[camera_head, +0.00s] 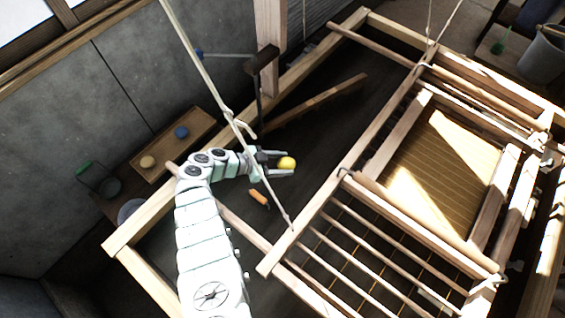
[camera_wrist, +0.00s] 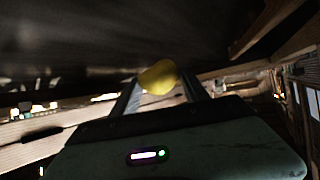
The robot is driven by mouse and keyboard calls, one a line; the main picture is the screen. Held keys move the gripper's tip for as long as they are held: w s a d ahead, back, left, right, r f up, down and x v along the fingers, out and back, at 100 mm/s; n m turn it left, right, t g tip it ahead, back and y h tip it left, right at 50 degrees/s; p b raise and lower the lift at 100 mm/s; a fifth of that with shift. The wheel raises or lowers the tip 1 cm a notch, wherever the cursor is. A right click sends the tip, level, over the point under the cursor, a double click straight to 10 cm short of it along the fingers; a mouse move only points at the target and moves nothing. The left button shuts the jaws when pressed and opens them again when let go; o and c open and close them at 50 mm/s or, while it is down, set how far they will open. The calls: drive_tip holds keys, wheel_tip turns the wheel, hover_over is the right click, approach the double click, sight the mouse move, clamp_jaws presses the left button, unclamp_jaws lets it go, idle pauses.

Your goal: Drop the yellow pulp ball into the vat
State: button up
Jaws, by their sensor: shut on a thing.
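The yellow pulp ball (camera_head: 287,163) is held between the fingertips of my gripper (camera_head: 280,164). In the wrist view the ball (camera_wrist: 158,77) also sits between the two fingers, at their far end. My gripper is shut on it and reaches out over the dark inside of a large wooden-framed vat (camera_head: 140,222). The dark surface lies below the gripper; how far below, I cannot tell. A thin rope crosses in front of the wrist in the head view.
A hanging wooden mould (camera_head: 440,170) with slats and a yellowish screen covers the right side. A wooden tray (camera_head: 195,128) with a blue ball (camera_head: 182,132) and a beige ball (camera_head: 147,161) lies at the left. An orange-handled object (camera_head: 259,197) is below my gripper.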

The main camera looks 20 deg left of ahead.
drive_tip(key=o, duration=1.5)
drive_tip(key=v, duration=1.1)
drive_tip(key=shift+p, duration=0.35)
drive_tip(key=shift+w+f, duration=0.1)
idle(0.5)
